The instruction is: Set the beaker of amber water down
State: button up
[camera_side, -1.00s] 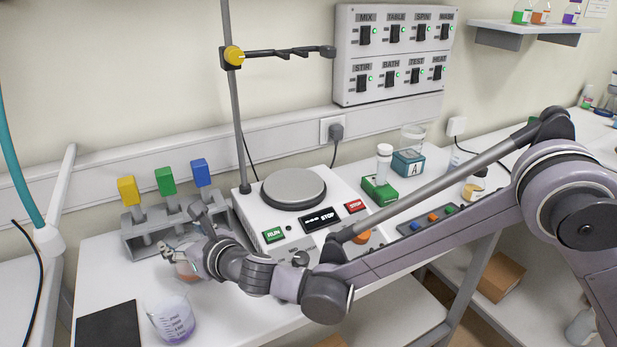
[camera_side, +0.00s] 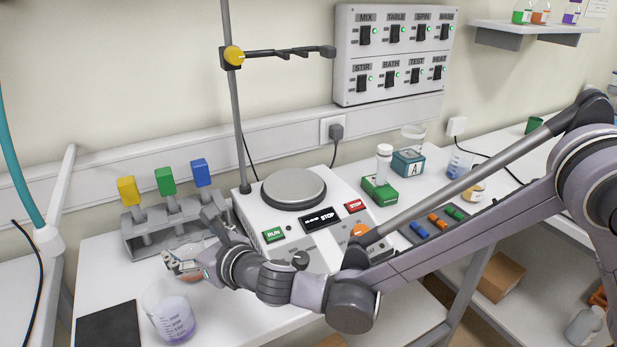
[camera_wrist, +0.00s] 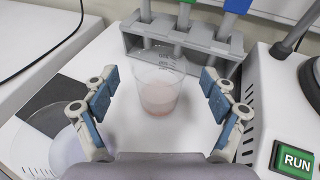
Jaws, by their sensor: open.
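The beaker of amber water (camera_wrist: 157,92) is clear glass with a shallow pinkish-amber layer at its bottom. It stands upright on the white bench in front of the grey rack, as the wrist view shows. My gripper (camera_wrist: 160,100) is open, with its blue-padded fingers on either side of the beaker. Gaps show between both pads and the glass. In the side view my gripper (camera_side: 183,265) is low over the bench, and its fingers and wrist partly hide the beaker (camera_side: 191,250).
The grey rack (camera_side: 140,240) with yellow, green and blue-topped tools stands behind. A beaker of purple liquid (camera_side: 172,320) and a black mat (camera_side: 108,326) are at front left. The hotplate unit (camera_side: 270,215) stands to the right. Bare bench lies between the rack and mat.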

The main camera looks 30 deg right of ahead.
jog(key=v, duration=0.8)
jog(key=d+m+h, duration=0.1)
jog(key=d+m, duration=0.2)
jog(key=d, duration=0.1)
jog(key=w+d+r+m+h, duration=0.1)
jog(key=d+m, duration=0.2)
jog(key=d, duration=0.2)
jog(key=d+r+m+g+h, duration=0.1)
jog(key=d+m, duration=0.3)
jog(key=d, duration=0.1)
jog(key=shift+w+d+r, duration=0.15)
jog(key=shift+w, duration=0.2)
jog(key=s+d+m, duration=0.1)
jog(key=d+m, duration=0.2)
jog(key=d, duration=0.1)
jog(key=s+d+m+g+h, duration=0.1)
jog(key=d+m, duration=0.3)
jog(key=s+d+m+g+h, duration=0.1)
jog(key=d+m, duration=0.2)
jog(key=d, duration=0.2)
jog(key=shift+s+m, duration=0.3)
jog(key=shift+m, duration=0.1)
jog(key=s+d+f+m+g, duration=0.3)
jog(key=s+d+m, duration=0.9)
jog(key=m, duration=0.7)
jog(key=s+f, duration=0.1)
jog(key=s, duration=0.1)
jog(key=shift+s+d+m+g, duration=0.2)
jog(key=shift+s+m+g, duration=0.1)
jog(key=shift+s, duration=0.05)
